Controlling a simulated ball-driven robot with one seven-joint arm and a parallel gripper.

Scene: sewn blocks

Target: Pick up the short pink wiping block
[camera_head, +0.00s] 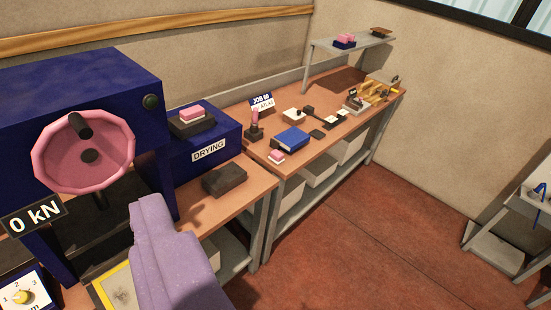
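Three pink-topped blocks show, and I cannot tell for sure which is the short wiping block. A small pink and white block (277,157) lies on the bench near its front edge. Another pink block (191,114) with a pale lower layer sits on a dark piece on top of the blue DRYING box (222,160). A third pink block (345,38) sits on a dark blue base on the raised shelf. A purple part of my arm rises from the bottom edge, well apart from all three blocks. No fingertips can be made out, and nothing held is visible.
A blue press with a pink handwheel (85,155) and a "0 kN" sign stands at left. A dark block (224,180) lies on the near bench. A blue book-like block (290,139) and several small tools crowd the far bench.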

